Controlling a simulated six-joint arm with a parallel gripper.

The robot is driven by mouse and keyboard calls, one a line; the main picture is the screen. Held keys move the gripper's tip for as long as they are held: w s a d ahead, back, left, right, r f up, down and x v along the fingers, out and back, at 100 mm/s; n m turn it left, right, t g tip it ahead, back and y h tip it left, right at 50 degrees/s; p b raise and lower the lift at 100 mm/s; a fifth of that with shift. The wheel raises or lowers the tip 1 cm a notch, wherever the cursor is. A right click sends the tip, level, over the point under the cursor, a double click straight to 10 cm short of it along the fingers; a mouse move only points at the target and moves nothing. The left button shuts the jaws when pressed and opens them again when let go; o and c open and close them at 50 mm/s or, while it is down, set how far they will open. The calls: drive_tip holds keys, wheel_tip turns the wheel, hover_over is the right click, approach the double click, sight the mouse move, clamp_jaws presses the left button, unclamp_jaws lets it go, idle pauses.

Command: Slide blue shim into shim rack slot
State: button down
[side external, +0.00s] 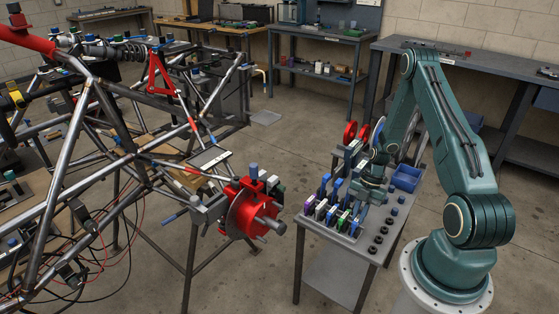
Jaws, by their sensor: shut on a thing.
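My gripper (359,194) is low over the right part of the small grey cart, beside the shim rack (318,221). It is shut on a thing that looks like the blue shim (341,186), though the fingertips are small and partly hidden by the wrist. The rack holds several upright coloured pieces, among them purple, green and blue ones. Whether the held shim touches a slot cannot be told from this view.
Black round parts (377,236) line the cart's right side, and a blue bin (405,178) sits behind them. Red discs (350,132) stand at the back. A red hub (248,208) on the tube chassis (75,165) is close to the cart's left side.

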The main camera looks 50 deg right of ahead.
drive_tip(key=shift+f, duration=0.6)
drive_tip(key=c, duration=1.4)
unclamp_jaws()
drive_tip(key=shift+o, duration=0.2)
drive_tip(key=v, duration=1.4)
